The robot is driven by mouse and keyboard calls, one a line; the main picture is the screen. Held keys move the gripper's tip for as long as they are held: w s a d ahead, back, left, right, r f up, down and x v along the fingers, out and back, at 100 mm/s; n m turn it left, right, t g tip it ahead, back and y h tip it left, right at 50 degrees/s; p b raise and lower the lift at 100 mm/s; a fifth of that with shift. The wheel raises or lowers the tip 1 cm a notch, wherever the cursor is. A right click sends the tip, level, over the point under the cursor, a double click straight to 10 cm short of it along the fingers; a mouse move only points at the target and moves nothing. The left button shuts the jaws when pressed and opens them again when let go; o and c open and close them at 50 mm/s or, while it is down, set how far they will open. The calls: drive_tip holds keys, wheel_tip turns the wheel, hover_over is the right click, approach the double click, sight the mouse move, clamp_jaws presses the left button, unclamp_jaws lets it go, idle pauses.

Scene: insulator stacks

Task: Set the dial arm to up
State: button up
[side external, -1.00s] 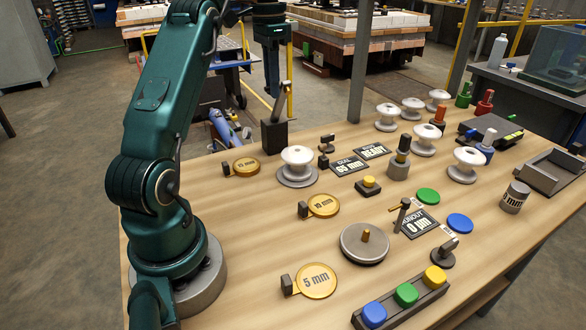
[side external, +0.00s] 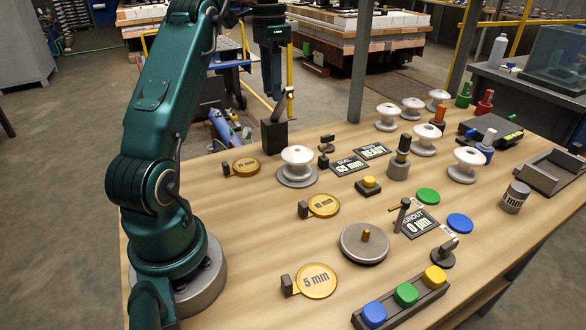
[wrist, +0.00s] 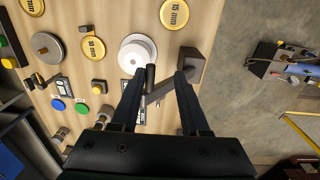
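What looks like the dial arm is a grey lever (side external: 283,106) on a dark block (side external: 273,134) at the table's far left corner. It leans up and to the right. My gripper (side external: 272,88) points down just above the block, close to the lever. In the wrist view the lever (wrist: 159,94) passes between the spread fingers of my gripper (wrist: 158,80), with a dark knob (wrist: 151,76) at the left finger. The fingers are apart, with a gap to the block. I cannot tell whether a finger touches the lever.
A white insulator (side external: 297,158) on a round base stands right of the block. Displays read DIAL 65 mm (side external: 349,165), READY (side external: 372,151) and RUNOUT 0 µm (side external: 417,223). Gold gauge discs (side external: 322,205) lie along the near left side. Several insulators stand at the back.

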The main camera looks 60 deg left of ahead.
drive_tip(key=shift+y, duration=0.5)
drive_tip(key=d+f, duration=0.6)
drive_tip(key=f, duration=0.1)
drive_tip(key=shift+d, duration=0.15)
drive_tip(key=shift+d+f+y, duration=0.15)
drive_tip(key=shift+f+y, duration=0.35)
drive_tip(key=shift+d+f+y, duration=0.15)
drive_tip(key=shift+f+y, duration=0.35)
drive_tip(key=shift+w+r, duration=0.1)
drive_tip(key=shift+r, duration=0.2)
drive_tip(key=s+d+r+m+t, duration=0.2)
drive_tip(key=d+r+t, duration=0.1)
drive_tip(key=d+r, duration=0.65)
drive_tip(key=s+d+f+n+t+h, duration=0.2)
drive_tip(key=s+d+f, duration=0.1)
drive_tip(key=s+d, duration=0.6)
drive_tip(key=shift+s+d+f+t+h, duration=0.2)
drive_tip(key=shift+d+f+t+h, duration=0.1)
drive_tip(key=shift+d, duration=0.05)
